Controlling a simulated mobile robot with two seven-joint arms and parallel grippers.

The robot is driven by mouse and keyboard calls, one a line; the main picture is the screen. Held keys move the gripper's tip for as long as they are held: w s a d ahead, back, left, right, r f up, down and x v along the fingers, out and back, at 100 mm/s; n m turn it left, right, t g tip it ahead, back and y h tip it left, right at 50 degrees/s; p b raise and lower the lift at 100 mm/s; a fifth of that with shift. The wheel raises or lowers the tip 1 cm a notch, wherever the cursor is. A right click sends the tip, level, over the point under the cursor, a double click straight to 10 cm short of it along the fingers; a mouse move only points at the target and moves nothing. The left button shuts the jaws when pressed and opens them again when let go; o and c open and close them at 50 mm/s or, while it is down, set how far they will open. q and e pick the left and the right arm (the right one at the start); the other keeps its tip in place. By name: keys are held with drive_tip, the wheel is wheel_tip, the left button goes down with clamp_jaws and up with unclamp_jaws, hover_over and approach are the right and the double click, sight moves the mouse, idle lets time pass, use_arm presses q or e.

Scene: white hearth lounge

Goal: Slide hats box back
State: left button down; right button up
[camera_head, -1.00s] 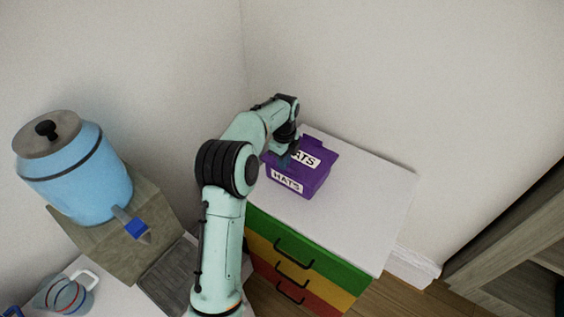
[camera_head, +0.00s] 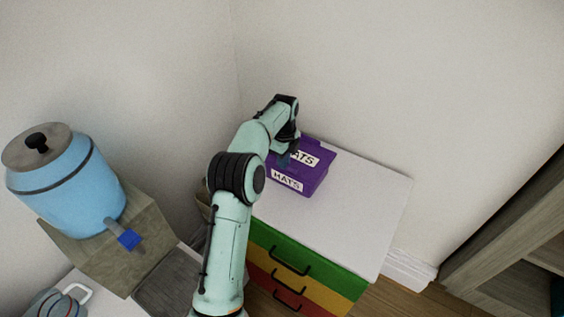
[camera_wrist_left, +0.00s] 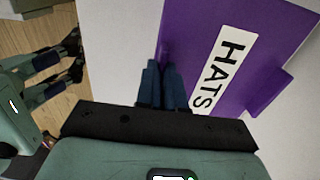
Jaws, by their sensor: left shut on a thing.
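The purple hats box (camera_head: 315,177), with white HATS labels on its lid and front, stands on the white top of a drawer cabinet (camera_head: 350,225). It is at the rear of the top, close to the wall. My left gripper (camera_head: 284,158) is at the box's left part, its tips partly hidden by my arm. In the left wrist view its two blue fingers (camera_wrist_left: 162,85) are close together against the edge of the purple box (camera_wrist_left: 195,40), shut on it. My right gripper cannot be made out.
Walls close off the back and left. A wooden shelf (camera_head: 510,245) is at the right. The cabinet top is clear right of the box.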

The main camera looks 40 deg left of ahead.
sight(299, 155)
use_arm(q)
drive_tip(key=shift+w+a, duration=0.15)
drive_tip(key=shift+w, duration=1.7)
drive_tip(key=c, duration=1.2)
unclamp_jaws()
drive_tip(key=shift+o, duration=0.2)
